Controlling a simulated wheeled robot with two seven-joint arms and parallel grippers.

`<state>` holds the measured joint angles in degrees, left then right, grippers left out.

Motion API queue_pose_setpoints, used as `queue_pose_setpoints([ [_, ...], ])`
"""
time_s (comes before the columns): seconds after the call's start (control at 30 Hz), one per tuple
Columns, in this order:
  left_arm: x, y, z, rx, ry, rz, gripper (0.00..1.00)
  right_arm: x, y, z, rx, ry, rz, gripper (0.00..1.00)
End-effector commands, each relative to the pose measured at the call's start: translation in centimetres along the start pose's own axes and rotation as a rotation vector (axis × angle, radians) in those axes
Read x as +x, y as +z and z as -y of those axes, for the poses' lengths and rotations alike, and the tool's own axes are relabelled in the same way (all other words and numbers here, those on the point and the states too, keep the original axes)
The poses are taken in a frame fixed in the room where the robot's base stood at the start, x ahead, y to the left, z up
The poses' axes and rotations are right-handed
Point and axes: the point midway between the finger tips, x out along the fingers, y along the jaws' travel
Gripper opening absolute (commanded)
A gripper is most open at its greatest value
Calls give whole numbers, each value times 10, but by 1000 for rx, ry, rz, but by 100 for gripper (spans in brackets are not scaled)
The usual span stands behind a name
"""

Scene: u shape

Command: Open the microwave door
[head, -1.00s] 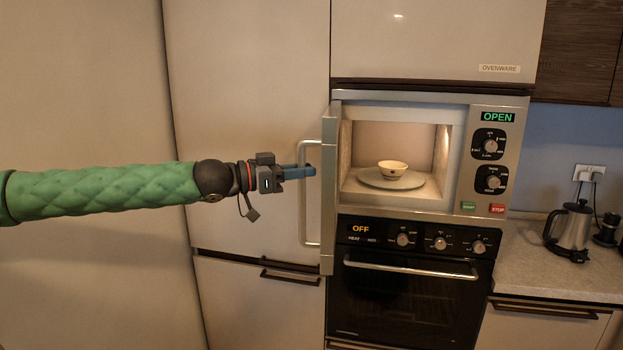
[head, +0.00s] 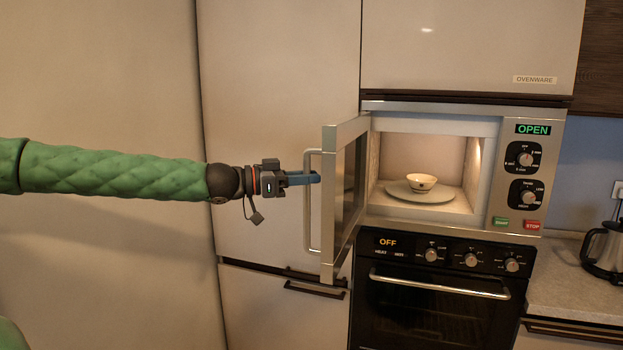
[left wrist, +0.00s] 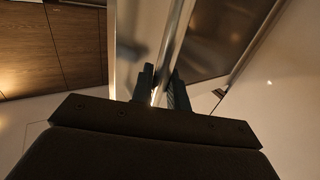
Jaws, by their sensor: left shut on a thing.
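The microwave (head: 508,118) is built into the cabinet wall, and its display reads OPEN. Its door (head: 331,198) stands swung out to the left, with the lit inside exposed. A bowl (head: 421,182) sits on the turntable plate (head: 442,193) inside. My left gripper (head: 316,178) is shut on the upper part of the door's vertical handle (head: 308,225). In the left wrist view the two fingers (left wrist: 158,90) reach up to the door, with the door's dark window to the right of them. My right gripper is not in view.
An oven (head: 430,310) marked OFF is below the microwave. A tall cabinet (head: 280,90) is behind the door and my left arm. A kettle (head: 606,248) stands on the counter (head: 570,285) at the right.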

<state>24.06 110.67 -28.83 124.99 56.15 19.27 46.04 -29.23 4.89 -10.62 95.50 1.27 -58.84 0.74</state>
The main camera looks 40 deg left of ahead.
Motion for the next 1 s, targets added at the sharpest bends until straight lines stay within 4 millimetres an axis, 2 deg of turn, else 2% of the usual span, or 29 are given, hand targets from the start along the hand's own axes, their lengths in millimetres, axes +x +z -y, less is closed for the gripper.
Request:
queue_pose_setpoints([
  [0.53, -7, -2, 6, 1, -3, -1, 0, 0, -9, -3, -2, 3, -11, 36],
  [0.77, -7, -2, 6, 1, -2, -2, 0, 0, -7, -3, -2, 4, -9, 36],
  [0.8, -7, -2, 6, 1, -2, -2, 22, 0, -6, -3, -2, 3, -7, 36],
  [0.87, -7, -2, 5, 1, -2, -2, 34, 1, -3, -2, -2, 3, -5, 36],
  [1.0, -7, -2, 5, 1, -1, -1, 34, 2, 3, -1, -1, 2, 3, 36],
])
